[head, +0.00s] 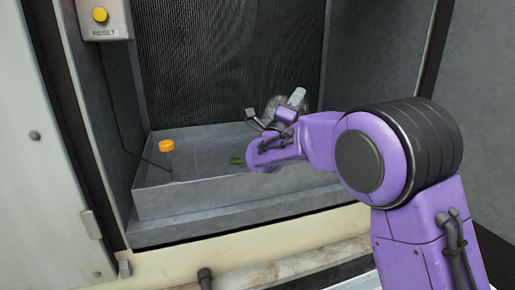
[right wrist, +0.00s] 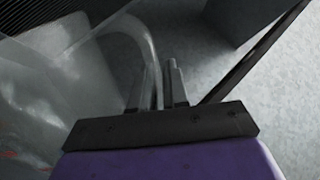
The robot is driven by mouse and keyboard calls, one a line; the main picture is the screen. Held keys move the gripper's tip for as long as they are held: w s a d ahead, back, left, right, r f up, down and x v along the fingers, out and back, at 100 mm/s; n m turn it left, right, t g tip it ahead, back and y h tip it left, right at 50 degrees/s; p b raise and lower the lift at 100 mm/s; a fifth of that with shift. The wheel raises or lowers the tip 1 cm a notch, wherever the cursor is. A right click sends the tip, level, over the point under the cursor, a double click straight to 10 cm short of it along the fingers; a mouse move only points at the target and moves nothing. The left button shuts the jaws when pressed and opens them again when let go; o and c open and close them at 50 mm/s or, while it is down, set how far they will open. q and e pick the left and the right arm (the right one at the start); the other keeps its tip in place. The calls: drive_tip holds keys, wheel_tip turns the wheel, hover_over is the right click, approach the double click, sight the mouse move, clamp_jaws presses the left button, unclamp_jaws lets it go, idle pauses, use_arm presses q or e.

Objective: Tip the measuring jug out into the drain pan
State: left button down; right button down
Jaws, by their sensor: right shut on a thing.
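The measuring jug (head: 273,104) is clear and shows partly behind my right gripper (head: 277,110), over the back right of the drain pan. The right wrist view shows its clear body (right wrist: 75,75) and curved handle (right wrist: 150,55). My right gripper (right wrist: 170,88) is shut on the handle. The jug's exact tilt and contents cannot be made out. The drain pan (head: 230,199) is a wide grey tray inside the cooler housing. My left gripper is not in view.
An orange float cap (head: 167,146) stands at the pan's left, and a small green thing (head: 236,160) lies in the pan. A dark ribbed pad (head: 220,60) rises behind. A RESET box (head: 104,18) hangs upper left. Side walls flank the opening.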

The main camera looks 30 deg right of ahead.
drive_tip(key=shift+d+f+b, duration=0.1)
drive_tip(key=shift+b, duration=0.2)
drive_tip(key=s+d+f+m+g+y+b, duration=0.2)
drive_tip(key=s+d+f+m+g+b, duration=0.1)
drive_tip(key=m+b, duration=0.6)
drive_tip(key=s+d+f+m+g+y+b, duration=0.2)
drive_tip(key=s+d+f+m+g+b, duration=0.2)
drive_tip(key=m+b, duration=0.6)
drive_tip(key=shift+s+f+g+b, duration=0.25)
drive_tip(key=shift+f+g+b, duration=0.35)
drive_tip(key=shift+f+g, duration=0.45)
drive_tip(key=shift+r, duration=0.25)
